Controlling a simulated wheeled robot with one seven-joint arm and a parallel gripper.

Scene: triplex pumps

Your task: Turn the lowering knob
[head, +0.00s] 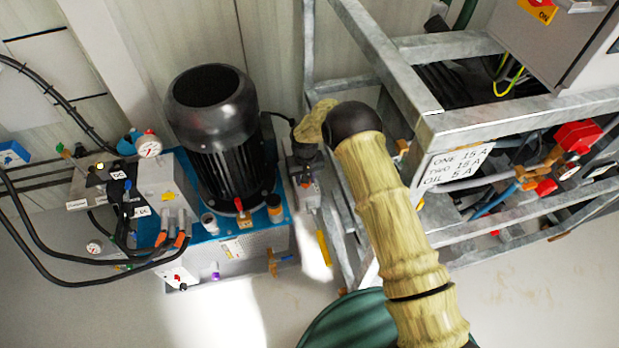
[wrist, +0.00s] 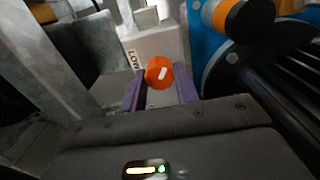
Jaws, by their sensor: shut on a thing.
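The lowering knob (wrist: 160,73), orange-red with a small white mark, shows in the wrist view in front of a pale block (wrist: 150,45). Black lettering starting with "LOW" runs beside it. The two purple fingers of my gripper (wrist: 160,88) stand on either side of the knob and are shut on it. In the head view, my gripper (head: 305,160) is by a small grey block right of the black motor (head: 215,130). The knob is hard to make out there.
A grey metal frame (head: 430,130) with a handwritten label stands close on the right of my arm. The blue-topped pump unit (head: 240,235) with hoses and gauges is on the left. A green round thing (head: 345,322) is at the bottom.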

